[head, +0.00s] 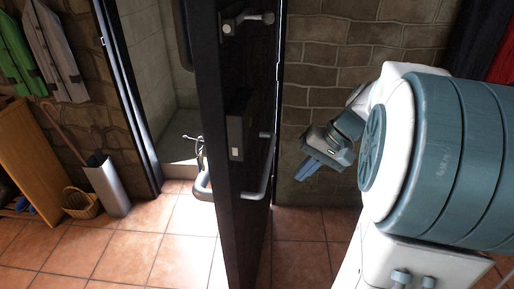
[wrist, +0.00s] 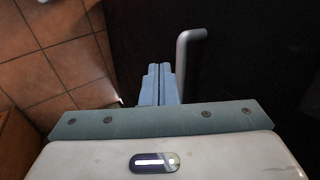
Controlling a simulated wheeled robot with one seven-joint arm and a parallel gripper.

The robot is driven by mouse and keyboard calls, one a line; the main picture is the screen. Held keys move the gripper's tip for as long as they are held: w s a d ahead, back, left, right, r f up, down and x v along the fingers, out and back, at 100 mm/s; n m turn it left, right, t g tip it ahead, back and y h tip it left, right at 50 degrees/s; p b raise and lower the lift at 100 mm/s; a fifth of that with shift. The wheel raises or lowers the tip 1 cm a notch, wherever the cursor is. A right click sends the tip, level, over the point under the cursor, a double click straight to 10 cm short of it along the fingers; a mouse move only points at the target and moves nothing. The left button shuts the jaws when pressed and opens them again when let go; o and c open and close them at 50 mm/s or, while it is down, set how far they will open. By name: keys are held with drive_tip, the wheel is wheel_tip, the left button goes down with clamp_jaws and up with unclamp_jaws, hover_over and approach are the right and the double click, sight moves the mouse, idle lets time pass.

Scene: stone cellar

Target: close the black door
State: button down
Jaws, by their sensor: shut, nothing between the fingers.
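The black door (head: 232,150) stands open in the middle of the head view, seen nearly edge-on, with the doorway to its left. A grey bar handle (head: 264,172) and a lock box are on it, and a smaller knob (head: 265,18) sits higher up. My gripper (head: 306,174) is to the right of the door, apart from it in the head view, with its blue fingers together and empty. In the wrist view, the fingers (wrist: 161,72) point toward the dark door face (wrist: 250,60), just left of the grey handle (wrist: 184,62). Contact cannot be told.
A black door frame (head: 128,100) borders the doorway. To its left are a grey umbrella bin (head: 107,187), a wicker basket (head: 80,203), a wooden cabinet (head: 28,160) and hanging coats (head: 52,45). A stone wall (head: 330,60) stands behind my arm. Tiled floor (head: 125,250) left of the door is clear.

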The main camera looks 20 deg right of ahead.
drive_tip(key=w+d+r+t+y, duration=0.1)
drive_tip(key=w+d+y, duration=0.15)
drive_tip(key=d, duration=0.35)
drive_tip(key=w+a+r+p+x, duration=0.1)
drive_tip(key=x, duration=1.2)
drive_tip(key=shift+w+a+m+h, duration=0.25)
drive_tip(key=shift+m+h, duration=0.1)
drive_tip(key=shift+m, duration=0.05)
drive_tip(key=shift+r+t, duration=0.15)
drive_tip(key=shift+t, duration=0.15)
